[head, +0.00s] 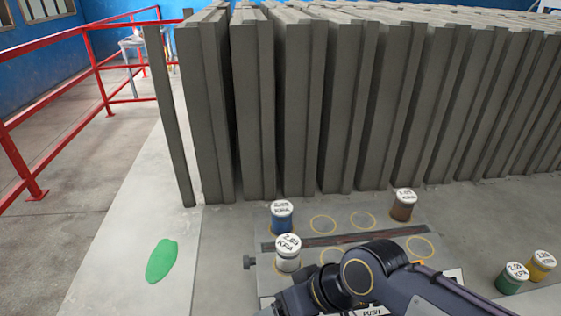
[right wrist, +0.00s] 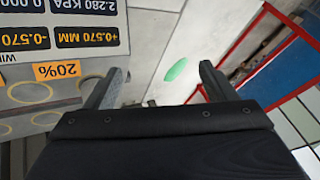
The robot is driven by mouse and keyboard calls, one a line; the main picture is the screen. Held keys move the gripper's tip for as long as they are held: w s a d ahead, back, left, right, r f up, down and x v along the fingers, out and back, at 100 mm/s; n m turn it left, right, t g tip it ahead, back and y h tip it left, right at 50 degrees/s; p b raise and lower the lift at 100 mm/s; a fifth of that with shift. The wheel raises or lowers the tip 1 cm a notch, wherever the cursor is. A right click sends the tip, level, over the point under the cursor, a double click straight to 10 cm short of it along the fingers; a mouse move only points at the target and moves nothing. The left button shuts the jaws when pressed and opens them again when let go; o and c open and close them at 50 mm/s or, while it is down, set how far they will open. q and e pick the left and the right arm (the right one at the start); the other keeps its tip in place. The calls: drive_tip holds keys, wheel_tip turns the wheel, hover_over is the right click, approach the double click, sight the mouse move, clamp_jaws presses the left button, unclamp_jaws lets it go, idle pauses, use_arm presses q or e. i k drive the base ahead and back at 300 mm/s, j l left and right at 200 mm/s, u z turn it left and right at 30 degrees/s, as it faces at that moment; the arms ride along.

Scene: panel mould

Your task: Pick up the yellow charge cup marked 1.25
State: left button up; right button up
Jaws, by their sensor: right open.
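The yellow charge cup (head: 541,266) stands upright at the far right of the head view. Its white lid has writing too small to read surely. A green cup (head: 513,278) stands close to its left. My right arm reaches in from the lower right of the head view, well left of the yellow cup, over the panel with ringed spots. In the right wrist view my right gripper (right wrist: 160,85) is open, with nothing between its fingers. The yellow cup does not show in that view. My left gripper is in neither view.
Blue (head: 282,217), white (head: 288,255) and brown (head: 403,206) cups stand on the ringed panel (head: 262,243). Tall grey slabs (head: 300,110) line the back. A readout board (right wrist: 60,45) is left in the wrist view. A red railing (head: 50,120) stands at left.

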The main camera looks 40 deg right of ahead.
sight(542, 262)
drive_tip(key=z, duration=3.15)
drive_tip(key=i+l+u, duration=0.2)
drive_tip(key=i+l, duration=0.35)
drive_tip(key=i+l+u, duration=0.2)
drive_tip(key=i+l, duration=0.35)
drive_tip(key=l, duration=0.25)
drive_tip(key=u, duration=1.65)
